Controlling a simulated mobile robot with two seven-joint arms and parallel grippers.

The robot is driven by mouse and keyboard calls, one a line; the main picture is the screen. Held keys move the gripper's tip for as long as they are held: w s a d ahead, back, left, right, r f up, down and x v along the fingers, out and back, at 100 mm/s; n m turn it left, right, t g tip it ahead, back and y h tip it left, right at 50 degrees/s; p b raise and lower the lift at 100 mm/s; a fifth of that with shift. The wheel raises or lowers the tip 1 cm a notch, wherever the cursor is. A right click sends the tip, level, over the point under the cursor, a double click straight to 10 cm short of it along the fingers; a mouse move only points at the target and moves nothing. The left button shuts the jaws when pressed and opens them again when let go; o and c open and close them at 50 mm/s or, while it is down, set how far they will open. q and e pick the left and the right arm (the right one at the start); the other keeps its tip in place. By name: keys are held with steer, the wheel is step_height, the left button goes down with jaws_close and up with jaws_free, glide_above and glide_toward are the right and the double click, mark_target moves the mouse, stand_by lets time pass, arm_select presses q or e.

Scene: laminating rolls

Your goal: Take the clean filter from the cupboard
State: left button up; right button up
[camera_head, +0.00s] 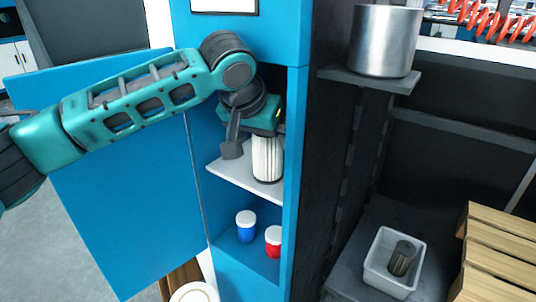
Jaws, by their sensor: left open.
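The clean filter (267,158), a white pleated cylinder with a dark band near its foot, stands upright on the upper shelf (238,180) of the blue cupboard (295,160). The cupboard door (125,190) is swung open to the left. My left gripper (250,146) is inside the cupboard, at the top of the filter. One dark finger hangs to the left of the filter and the gripper body covers the filter's top. The other finger is hidden, so I cannot tell whether the filter is between them. The gripper is open. My right gripper is not in view.
Blue (246,226) and red (273,240) white-capped jars stand on the lower shelf. To the right are a metal pot (385,42) on a ledge, a white bin (378,276) holding a dark cylinder (403,258), and a wooden pallet (500,255). The cupboard's side walls are close to my gripper.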

arm_select(q)
steer(key=shift+x, duration=0.85)
steer(key=shift+c, duration=0.2)
steer(key=c, duration=1)
